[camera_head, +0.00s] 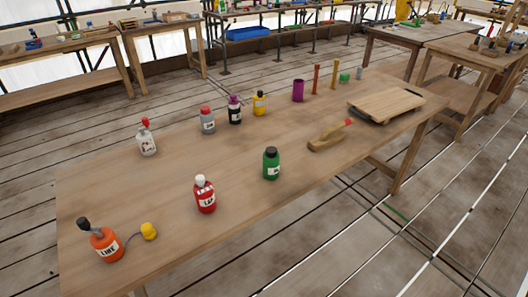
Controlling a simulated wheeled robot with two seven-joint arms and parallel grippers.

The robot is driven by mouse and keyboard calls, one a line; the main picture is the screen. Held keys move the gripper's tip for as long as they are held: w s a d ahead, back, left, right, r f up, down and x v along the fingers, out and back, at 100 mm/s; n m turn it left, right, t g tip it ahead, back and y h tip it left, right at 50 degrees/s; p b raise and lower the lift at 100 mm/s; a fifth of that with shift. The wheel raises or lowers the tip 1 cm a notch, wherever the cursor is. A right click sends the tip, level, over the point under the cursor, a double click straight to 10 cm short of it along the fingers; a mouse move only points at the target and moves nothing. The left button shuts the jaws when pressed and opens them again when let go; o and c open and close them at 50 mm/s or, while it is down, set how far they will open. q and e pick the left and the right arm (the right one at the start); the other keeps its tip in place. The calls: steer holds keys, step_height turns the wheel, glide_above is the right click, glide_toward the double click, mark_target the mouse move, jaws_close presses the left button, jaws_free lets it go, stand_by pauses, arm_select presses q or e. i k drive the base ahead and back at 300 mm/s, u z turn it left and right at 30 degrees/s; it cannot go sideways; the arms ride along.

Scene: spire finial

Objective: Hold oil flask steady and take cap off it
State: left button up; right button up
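Several capped bottles stand on the wooden table, and I cannot tell which one is the oil flask. An orange bottle (104,248) with a dark tilted top stands at the near left corner. A red bottle (205,199) with a white cap and a green bottle (271,166) with a black cap stand along the near side. A white bottle (147,144) with a red top, a grey bottle (208,124) with a red cap, a dark bottle (235,112) and a yellow bottle (260,106) with a dark cap stand farther back. Neither gripper is in view.
The wooden table (170,200) has clear room between bottles. A yellow piece (149,231) lies beside the orange bottle. A purple cup (298,91), upright sticks, a wooden tool with a red tip (327,138) and a wooden board (385,103) occupy the right. Other workbenches stand behind.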

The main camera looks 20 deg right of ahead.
mark_target(271, 166)
steer(key=z, duration=2.2)
steer(key=i, duration=2.75)
steer(key=u, duration=4)
